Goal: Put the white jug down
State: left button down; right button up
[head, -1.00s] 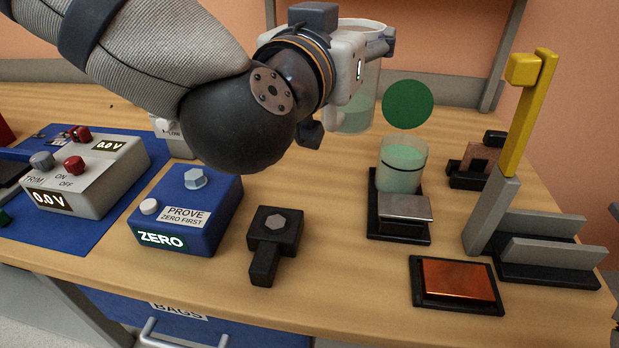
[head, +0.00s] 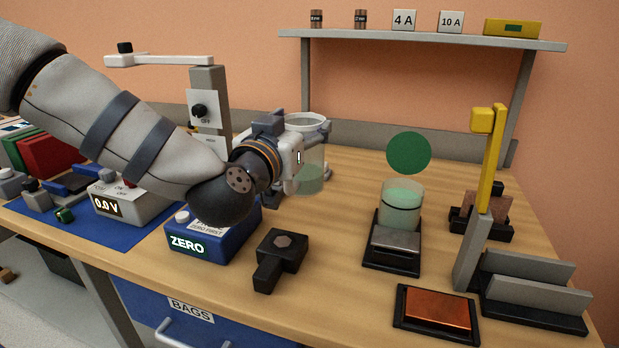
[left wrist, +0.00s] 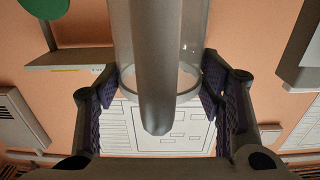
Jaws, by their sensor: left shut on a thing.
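The jug (head: 314,172) is see-through, with a pale rim and green liquid in its lower part. It stands upright left of the beaker, partly hidden behind my left gripper (head: 303,150). My left gripper is shut on the jug. In the left wrist view its purple-padded fingers (left wrist: 158,95) lie on both sides of the jug's grey handle (left wrist: 157,60), with the clear wall (left wrist: 190,45) behind. I cannot tell whether the jug's base touches the bench (head: 345,235). My right gripper is not in view.
A beaker (head: 400,208) of green liquid stands on a black stand, a green disc (head: 408,152) above it. A blue ZERO box (head: 205,243) and black fixture (head: 279,258) lie in front. A yellow-armed post (head: 485,160) stands right. Bench between jug and beaker looks clear.

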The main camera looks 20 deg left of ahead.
aim_at(309, 151)
pick_arm(q)
jog(key=w+f, duration=0.1)
jog(key=f, duration=0.1)
jog(key=w+f+b, duration=0.1)
jog(key=w+f, duration=0.2)
jog(key=f, duration=0.1)
jog(key=shift+w+d, duration=0.1)
jog(key=shift+w, duration=0.15)
jog(key=shift+w+f, duration=0.15)
jog(key=shift+w, duration=0.05)
jog(key=f, duration=0.1)
jog(key=f+b, duration=0.1)
jog(key=f, duration=0.1)
jog(key=shift+w+f, duration=0.25)
jog(key=shift+f, duration=0.1)
jog(key=shift+r, duration=0.2)
jog(key=shift+f, duration=0.15)
jog(key=shift+c, duration=2.3)
grip_release()
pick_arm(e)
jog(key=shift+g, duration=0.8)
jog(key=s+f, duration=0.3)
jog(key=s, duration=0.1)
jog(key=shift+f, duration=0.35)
